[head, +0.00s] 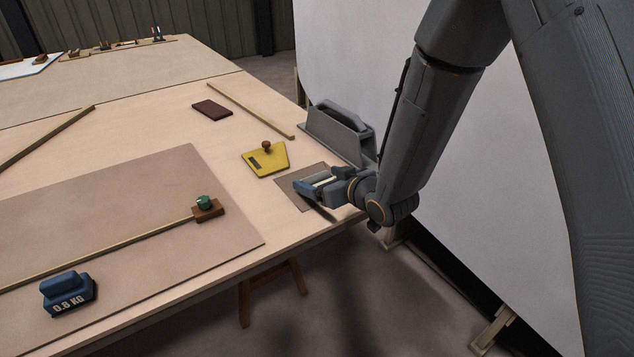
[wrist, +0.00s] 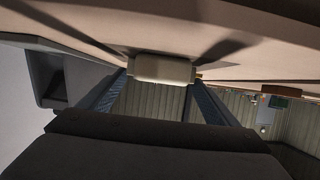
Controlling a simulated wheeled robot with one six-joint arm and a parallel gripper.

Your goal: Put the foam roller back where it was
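The foam roller is a pale, short cylinder (wrist: 163,69) between my two blue fingers in the wrist view. It shows as a small whitish strip (head: 325,181) in the head view, partly covered by my gripper. My gripper (head: 316,186) is low over a grey-brown mat (head: 293,191) at the table's right front edge, its fingers closed on the roller's two ends. The roller is at or just above the mat; I cannot tell whether it touches. A dark, narrow shape lies under my gripper.
A grey object with a handle (head: 340,127) stands behind my gripper at the table's right edge. A yellow plate with a brown knob (head: 265,162) lies left of it.

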